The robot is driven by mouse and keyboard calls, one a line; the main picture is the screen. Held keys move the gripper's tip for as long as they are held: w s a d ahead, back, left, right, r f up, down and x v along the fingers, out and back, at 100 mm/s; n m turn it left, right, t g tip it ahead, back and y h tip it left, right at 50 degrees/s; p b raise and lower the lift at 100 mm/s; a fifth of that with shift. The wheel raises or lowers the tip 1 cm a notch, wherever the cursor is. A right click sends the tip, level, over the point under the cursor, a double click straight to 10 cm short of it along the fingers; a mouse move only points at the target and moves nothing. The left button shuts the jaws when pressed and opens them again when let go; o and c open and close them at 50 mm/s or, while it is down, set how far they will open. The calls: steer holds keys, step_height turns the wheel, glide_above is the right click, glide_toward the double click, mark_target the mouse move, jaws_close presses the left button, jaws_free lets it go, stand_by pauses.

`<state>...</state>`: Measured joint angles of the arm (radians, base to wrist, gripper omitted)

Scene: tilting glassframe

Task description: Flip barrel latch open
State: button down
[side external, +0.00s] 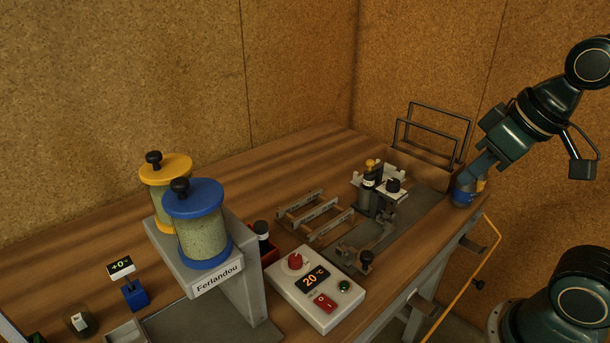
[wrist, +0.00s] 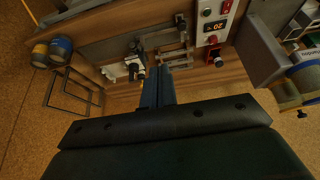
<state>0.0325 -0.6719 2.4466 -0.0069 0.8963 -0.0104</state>
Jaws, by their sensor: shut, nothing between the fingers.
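A grey metal fixture (side external: 376,205) with black knobs and a small brass-coloured top stands on the right part of the bench. It shows in the wrist view (wrist: 134,66) as a small black and white cluster left of my fingertips. I cannot tell which part is the barrel latch, or whether it is open. A lower black knob (side external: 366,257) sits on a grey bracket nearer the front. My gripper (side external: 470,181) is at the bench's right end, apart from the fixture. In the wrist view my fingers (wrist: 166,72) are together and hold nothing.
Grey slotted racks (side external: 318,214) lie left of the fixture. A white control box (side external: 315,288) reads 20 °C. A stand (side external: 215,282) carries yellow and blue jars at left. Black wire frames (side external: 432,137) stand behind the fixture. Blue and yellow cans (wrist: 61,46) show in the wrist view.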

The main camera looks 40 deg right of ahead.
steer(key=w+d+g, duration=0.1)
steer(key=w+d, duration=0.4)
steer(key=w, duration=0.3)
steer(key=w+d+f+m+g, duration=0.1)
steer(key=w+d, duration=0.3)
steer(key=w, duration=0.4)
steer(key=shift+w+d+f+m+h, duration=0.25)
steer(key=shift+w+d+m+h, duration=0.05)
steer(key=shift+w+d, duration=0.1)
steer(key=shift+f, duration=0.1)
steer(key=x, duration=1)
steer(key=shift+a, duration=0.1)
steer(key=shift+w+f, duration=0.2)
steer(key=shift+w, duration=0.75)
steer(key=shift+w+d+f, duration=0.1)
steer(key=shift+w+d, duration=0.05)
steer(key=shift+w, duration=0.3)
steer(key=shift+w+d+f, duration=0.1)
steer(key=shift+w+d, duration=0.05)
steer(key=shift+w, duration=0.35)
